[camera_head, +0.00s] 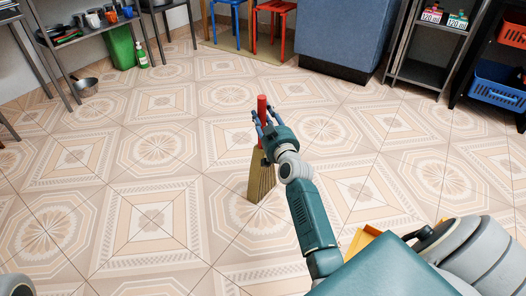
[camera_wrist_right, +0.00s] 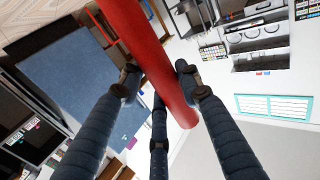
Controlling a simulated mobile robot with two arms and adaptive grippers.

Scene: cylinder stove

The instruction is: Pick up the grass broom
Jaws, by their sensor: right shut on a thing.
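The grass broom (camera_head: 261,175) stands roughly upright, with straw-coloured bristles low down near the tiled floor and a red handle (camera_head: 262,106) on top. My right gripper (camera_head: 264,125) is shut around the red handle, just above the bristles. In the right wrist view the fingers (camera_wrist_right: 158,80) close around the red handle (camera_wrist_right: 150,55), which crosses between them. I cannot tell if the bristles touch the floor. My left gripper is not in view; only a small piece of grey shows at the lower left corner.
Blue and red stools (camera_head: 272,30), a blue cabinet (camera_head: 347,38) and racks line the back. The floor around the broom is clear.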

